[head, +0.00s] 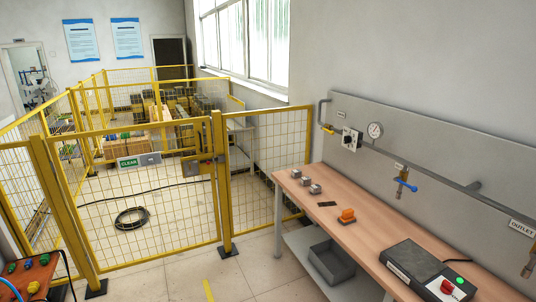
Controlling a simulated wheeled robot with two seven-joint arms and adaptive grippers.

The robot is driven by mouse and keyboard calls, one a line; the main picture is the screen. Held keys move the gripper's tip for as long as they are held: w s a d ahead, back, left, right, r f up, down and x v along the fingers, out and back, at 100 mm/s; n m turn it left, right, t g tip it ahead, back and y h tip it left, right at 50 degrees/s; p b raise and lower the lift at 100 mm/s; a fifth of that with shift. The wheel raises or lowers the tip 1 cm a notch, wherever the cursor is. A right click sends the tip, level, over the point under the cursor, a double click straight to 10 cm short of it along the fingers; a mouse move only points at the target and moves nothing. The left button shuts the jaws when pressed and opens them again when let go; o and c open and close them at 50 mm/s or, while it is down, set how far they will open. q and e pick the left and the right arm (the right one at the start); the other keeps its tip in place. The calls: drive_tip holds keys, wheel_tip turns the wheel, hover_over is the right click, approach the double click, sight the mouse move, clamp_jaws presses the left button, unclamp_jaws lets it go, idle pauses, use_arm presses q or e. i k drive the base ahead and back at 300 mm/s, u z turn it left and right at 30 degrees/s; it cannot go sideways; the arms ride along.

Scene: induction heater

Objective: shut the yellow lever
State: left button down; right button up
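The yellow lever (327,129) sits near the left end of the grey pipe (385,158) on the wall panel, just left of a white box and a round gauge (375,130). It is small and far off, and I cannot tell whether it stands open or shut. A blue lever (406,185) is on a brass valve further right, below the pipe. Neither of my grippers is in view.
A wooden bench (350,243) runs below the panel, bearing metal blocks (305,183), an orange item (347,216) and a black device (428,273) with a red knob. A yellow mesh fence (150,205) stands left. The floor before the bench is clear.

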sight(332, 132)
drive_tip(key=i, duration=3.3)
drive_tip(key=z, duration=1.6)
